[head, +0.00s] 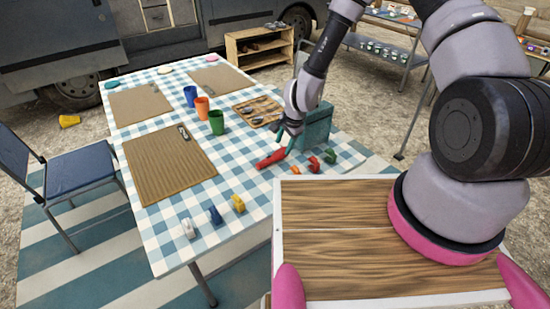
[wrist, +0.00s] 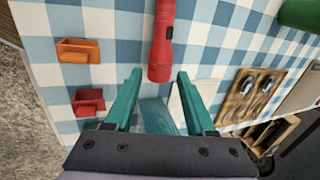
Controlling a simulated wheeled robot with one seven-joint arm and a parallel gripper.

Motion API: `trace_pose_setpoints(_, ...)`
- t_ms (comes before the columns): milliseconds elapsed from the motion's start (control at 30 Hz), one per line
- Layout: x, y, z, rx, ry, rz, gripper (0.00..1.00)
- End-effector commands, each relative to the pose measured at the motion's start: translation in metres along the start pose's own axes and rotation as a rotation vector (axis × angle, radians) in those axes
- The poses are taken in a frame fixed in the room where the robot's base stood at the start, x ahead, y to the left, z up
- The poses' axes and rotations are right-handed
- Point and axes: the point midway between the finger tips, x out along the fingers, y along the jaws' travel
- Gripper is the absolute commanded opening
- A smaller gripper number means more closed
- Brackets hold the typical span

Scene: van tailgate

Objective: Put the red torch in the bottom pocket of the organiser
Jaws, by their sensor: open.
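The red torch (head: 271,158) lies on the checked tablecloth near the table's right edge. In the wrist view the torch (wrist: 162,40) points away from me, its near end showing between my fingertips. My gripper (head: 284,149) is open, with teal fingers, above the torch's right end; it also shows in the wrist view (wrist: 159,75). I cannot tell the exact height gap. A teal box-like thing (head: 319,126), perhaps the organiser, stands just behind my gripper at the table's right side. Its pockets cannot be made out. A teal surface (wrist: 158,116) shows between my fingers.
Small red (head: 314,164) and green (head: 330,156) holders sit right of the torch. A green cup (head: 216,122) and a cutlery tray (head: 258,111) stand behind. Small white, blue and yellow pieces (head: 238,204) lie near the front edge. Cloth left of the torch is clear.

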Motion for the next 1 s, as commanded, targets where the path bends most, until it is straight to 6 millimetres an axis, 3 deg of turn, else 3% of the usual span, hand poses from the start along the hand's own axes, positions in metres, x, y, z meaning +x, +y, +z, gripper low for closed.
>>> trace_pose_setpoints(400, 0.048, 0.000, 0.000, 0.002, -0.001, 0.002, 0.55)
trace_pose_setpoints(700, 0.052, -0.001, 0.000, 0.000, 0.000, 0.000, 0.55)
trace_pose_setpoints(833, 0.052, -0.001, 0.000, 0.000, 0.000, 0.000, 0.05)
trace_pose_setpoints(867, 0.052, -0.001, 0.000, 0.000, 0.000, 0.000, 0.00)
trace_pose_setpoints(1000, 0.052, -0.001, 0.000, 0.000, 0.000, 0.000, 0.00)
